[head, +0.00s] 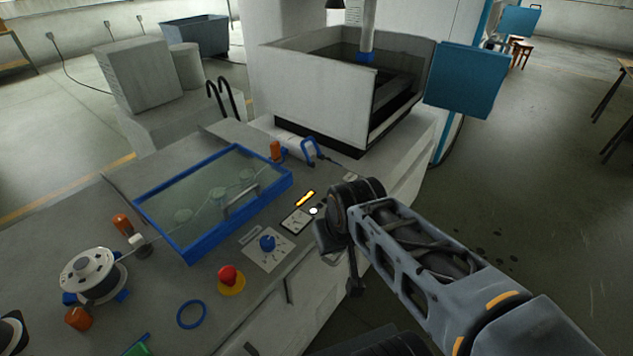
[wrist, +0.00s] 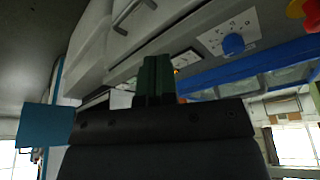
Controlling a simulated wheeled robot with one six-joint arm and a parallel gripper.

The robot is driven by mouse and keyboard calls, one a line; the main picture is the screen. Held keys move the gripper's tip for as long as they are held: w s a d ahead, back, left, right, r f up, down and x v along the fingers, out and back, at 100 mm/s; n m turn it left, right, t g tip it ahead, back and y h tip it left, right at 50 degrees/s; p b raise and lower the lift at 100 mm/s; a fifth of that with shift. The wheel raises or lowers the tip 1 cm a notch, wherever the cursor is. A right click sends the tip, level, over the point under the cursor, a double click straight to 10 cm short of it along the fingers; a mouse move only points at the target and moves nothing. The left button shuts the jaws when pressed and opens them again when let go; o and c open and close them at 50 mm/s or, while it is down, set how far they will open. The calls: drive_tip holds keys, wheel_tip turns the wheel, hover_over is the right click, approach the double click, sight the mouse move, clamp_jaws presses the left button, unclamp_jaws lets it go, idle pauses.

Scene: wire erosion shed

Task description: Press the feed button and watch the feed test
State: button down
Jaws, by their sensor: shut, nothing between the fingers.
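A small round pale button (head: 314,210) sits on the machine's sloped bench top, beside a small white label plate (head: 296,220) and a lit amber strip (head: 305,198). I cannot read which control is marked feed. A glass-lidded tray with a blue frame (head: 188,249) lies to the left, with rollers and wire faintly visible under the glass. My gripper (wrist: 155,62) is shut and empty in the wrist view. Its fingers hide part of the panel behind them, and a bit of amber glow shows beside them. In the head view my wrist is just right of the button.
A blue knob (head: 267,243) on a white dial plate, and a red mushroom button (head: 229,275) on a yellow base, are nearby. A wire spool (head: 87,272) and a blue ring (head: 191,314) lie left. A grey-walled tank (head: 318,90) stands behind.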

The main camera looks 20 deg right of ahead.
drive_tip(key=shift+s, duration=0.1)
drive_tip(key=shift+r, duration=0.1)
drive_tip(key=w+d+r+m+y+p, duration=0.1)
drive_tip(key=w+r+m+y+p, duration=0.1)
drive_tip(key=w+m+p, duration=0.35)
drive_tip(key=w+d+r+m+y+p, duration=0.1)
drive_tip(key=w+r+m+y+p, duration=0.15)
drive_tip(key=w, duration=0.55)
drive_tip(key=w+d+f+m+t+y+p, duration=0.2)
drive_tip(key=w+d+m+p, duration=0.3)
drive_tip(key=w+d+m, duration=0.4)
drive_tip(key=w+m, duration=0.1)
drive_tip(key=w, duration=0.1)
drive_tip(key=shift+w+d+f+t, duration=0.2)
drive_tip(key=shift+w+f+t, duration=0.1)
drive_tip(key=shift+t, duration=0.1)
